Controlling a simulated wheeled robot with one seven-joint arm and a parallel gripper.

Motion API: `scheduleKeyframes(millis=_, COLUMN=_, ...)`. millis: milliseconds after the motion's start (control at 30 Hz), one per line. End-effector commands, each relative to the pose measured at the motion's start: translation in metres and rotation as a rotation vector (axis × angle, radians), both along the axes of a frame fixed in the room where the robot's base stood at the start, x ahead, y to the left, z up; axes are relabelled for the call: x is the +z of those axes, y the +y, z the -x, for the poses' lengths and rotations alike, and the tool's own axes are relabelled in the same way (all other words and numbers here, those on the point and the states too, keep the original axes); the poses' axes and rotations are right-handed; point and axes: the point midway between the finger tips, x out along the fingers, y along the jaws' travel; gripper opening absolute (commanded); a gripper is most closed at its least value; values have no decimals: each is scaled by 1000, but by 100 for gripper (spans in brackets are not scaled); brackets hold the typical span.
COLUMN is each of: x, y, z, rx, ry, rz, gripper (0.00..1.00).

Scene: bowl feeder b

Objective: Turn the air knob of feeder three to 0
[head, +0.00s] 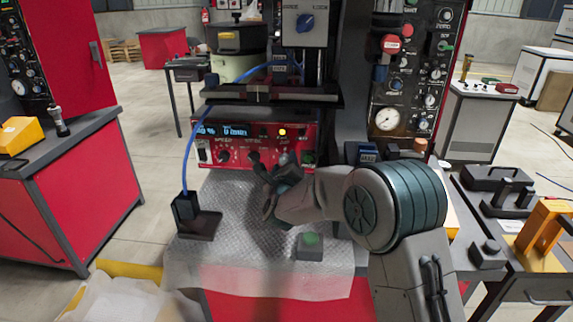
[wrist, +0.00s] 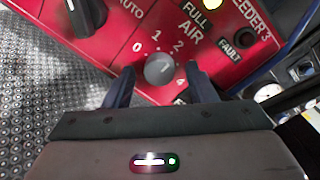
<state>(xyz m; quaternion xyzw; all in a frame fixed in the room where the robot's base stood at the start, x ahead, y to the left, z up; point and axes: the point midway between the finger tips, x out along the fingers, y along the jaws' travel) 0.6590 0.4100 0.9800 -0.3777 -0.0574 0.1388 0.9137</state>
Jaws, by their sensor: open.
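The air knob (wrist: 159,69) is a round grey knob on the red feeder panel (wrist: 112,50) in the wrist view. "AIR" is printed by it, with scale numbers including 0, 1, 2 and 4 around it, and "FEEDER 3" at the upper right. I cannot tell which number it points to. My gripper (wrist: 160,77) is open, one finger on each side of the knob, with visible gaps. In the head view, my gripper (head: 268,170) is in front of the red feeder panel (head: 235,146) and hides part of it.
A black switch (wrist: 86,14) marked AUTO is at the wrist view's upper left. In the head view, a black block with a blue cable (head: 186,206) stands left on the metal top.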

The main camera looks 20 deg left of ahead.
Motion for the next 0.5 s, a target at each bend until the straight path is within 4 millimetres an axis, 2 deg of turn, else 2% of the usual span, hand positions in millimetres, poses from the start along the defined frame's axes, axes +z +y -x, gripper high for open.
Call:
scheduleKeyframes(millis=167, x=0, y=0, z=0, rx=1, ry=1, rz=0, gripper=51)
scheduleKeyframes(millis=200, x=0, y=1, z=0, rx=1, ry=1, rz=0, gripper=45)
scheduleKeyframes(millis=333, x=0, y=1, z=0, rx=1, ry=0, rz=0, gripper=9)
scheduleKeyframes(millis=400, x=0, y=0, z=0, rx=1, ry=0, rz=0, gripper=6)
scheduleKeyframes(millis=433, x=0, y=-9, z=0, rx=-2, ry=0, rz=2, gripper=6)
scheduleKeyframes(millis=500, x=0, y=-5, z=-1, rx=-4, ry=0, rz=2, gripper=6)
